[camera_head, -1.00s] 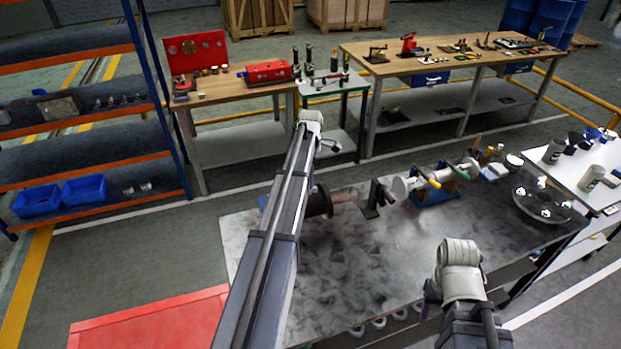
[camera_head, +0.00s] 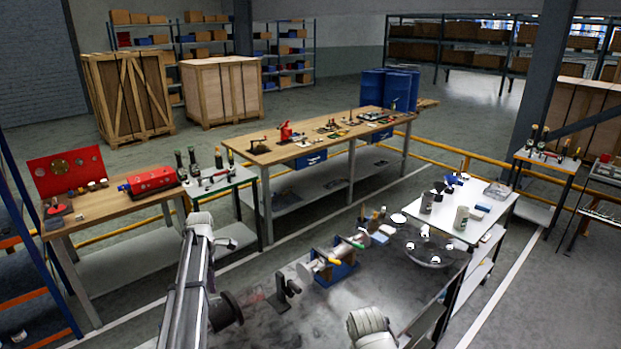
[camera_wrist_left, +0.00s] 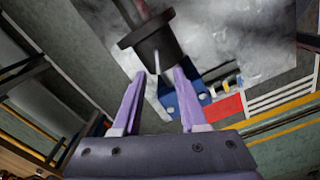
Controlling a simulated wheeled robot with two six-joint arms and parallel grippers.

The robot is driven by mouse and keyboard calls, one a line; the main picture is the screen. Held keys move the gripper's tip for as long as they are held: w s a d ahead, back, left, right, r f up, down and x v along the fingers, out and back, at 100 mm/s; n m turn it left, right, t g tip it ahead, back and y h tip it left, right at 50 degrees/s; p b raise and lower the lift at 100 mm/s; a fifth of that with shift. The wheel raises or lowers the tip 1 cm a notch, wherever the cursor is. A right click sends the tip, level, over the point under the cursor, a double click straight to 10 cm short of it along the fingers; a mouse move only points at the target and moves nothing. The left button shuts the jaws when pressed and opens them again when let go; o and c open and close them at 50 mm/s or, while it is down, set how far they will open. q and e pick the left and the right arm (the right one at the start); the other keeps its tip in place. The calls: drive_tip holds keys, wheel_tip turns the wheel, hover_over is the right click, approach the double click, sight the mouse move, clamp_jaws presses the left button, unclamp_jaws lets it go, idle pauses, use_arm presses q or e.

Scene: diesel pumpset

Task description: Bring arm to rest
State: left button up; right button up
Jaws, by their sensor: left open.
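My left arm (camera_head: 190,290) rises from the bottom of the head view, with its upper joint near the bench's left end. My left gripper (camera_wrist_left: 160,85) shows in the left wrist view with two purple fingers apart and nothing held between them. Beyond the fingertips is a dark flanged cylinder (camera_wrist_left: 150,42) near a blue bracket (camera_wrist_left: 184,100); I cannot tell the gap to them. A dark flanged part (camera_head: 227,308) also shows beside my left arm in the head view. Of my right arm, only a pale joint (camera_head: 370,328) shows at the bottom; its gripper is out of view.
The dark workbench (camera_head: 330,318) carries a black stand (camera_head: 284,291), a blue-based machine (camera_head: 335,262) and a round glossy plate (camera_head: 428,247). A white table (camera_head: 480,215) with cups stands to its right. Wooden tables (camera_head: 300,147) stand behind, across a strip of open floor.

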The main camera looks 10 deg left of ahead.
use_arm(q)
drive_tip(key=s+d+f+m+b, duration=0.3)
drive_tip(key=s+d+m, duration=0.15)
drive_tip(key=d, duration=0.35)
drive_tip(key=s+d+f+m+b, duration=0.25)
drive_tip(key=s+d+m, duration=0.2)
drive_tip(key=d, duration=0.35)
drive_tip(key=s+d+f+m+b, duration=0.25)
drive_tip(key=d+m, duration=0.25)
drive_tip(key=d, duration=0.3)
drive_tip(key=s+d+f+m+b, duration=0.2)
drive_tip(key=s+d+f+m, duration=0.1)
drive_tip(key=s+d+m, duration=0.3)
drive_tip(key=s+d+f+m+y+b, duration=0.1)
drive_tip(key=s+d+f+m+b, duration=0.1)
drive_tip(key=s+d+m, duration=0.4)
drive_tip(key=s+b, duration=0.1)
drive_tip(key=s, duration=0.2)
drive_tip(key=shift+s+f+m, duration=0.4)
